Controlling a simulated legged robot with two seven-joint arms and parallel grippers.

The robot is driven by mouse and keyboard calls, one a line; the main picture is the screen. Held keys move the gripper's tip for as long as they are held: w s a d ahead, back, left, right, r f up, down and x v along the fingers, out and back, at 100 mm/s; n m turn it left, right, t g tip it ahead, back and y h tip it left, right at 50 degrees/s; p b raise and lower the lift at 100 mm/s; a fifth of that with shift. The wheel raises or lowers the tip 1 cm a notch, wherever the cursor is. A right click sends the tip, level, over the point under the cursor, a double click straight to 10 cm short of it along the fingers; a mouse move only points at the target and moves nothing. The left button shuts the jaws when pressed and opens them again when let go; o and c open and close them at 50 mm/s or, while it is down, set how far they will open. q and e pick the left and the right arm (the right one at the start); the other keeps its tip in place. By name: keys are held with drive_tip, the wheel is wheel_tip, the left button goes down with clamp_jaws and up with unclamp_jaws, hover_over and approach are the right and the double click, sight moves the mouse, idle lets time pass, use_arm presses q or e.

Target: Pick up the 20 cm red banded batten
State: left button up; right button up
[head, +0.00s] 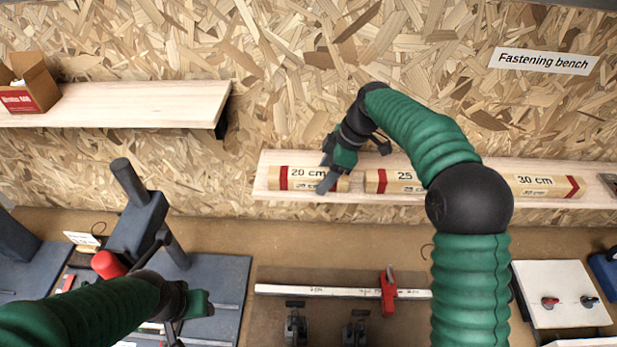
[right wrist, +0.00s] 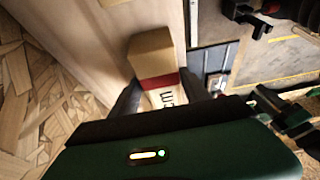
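The 20 cm red banded batten (head: 298,178) is pale wood with a red band near its left end. It lies along the left part of the right-hand wall shelf (head: 262,178). My right gripper (head: 330,172) is over its right part, with one finger in front and the other behind. In the right wrist view the batten (right wrist: 150,52) runs between the two fingers (right wrist: 160,92), its red band just beyond them. I cannot tell whether the fingers press on it. My left gripper (head: 190,318) is low at the left over the bench, apart from the batten; its fingers are unclear.
A 25 cm batten (head: 400,182) and a 30 cm batten (head: 545,185) lie farther right on the same shelf. A cardboard box (head: 30,88) stands on the upper left shelf (head: 150,104). Below are tools and a red clamp (head: 388,290).

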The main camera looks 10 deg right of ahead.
drive_tip(key=shift+s, duration=0.15)
clamp_jaws()
drive_tip(key=shift+r, duration=0.1)
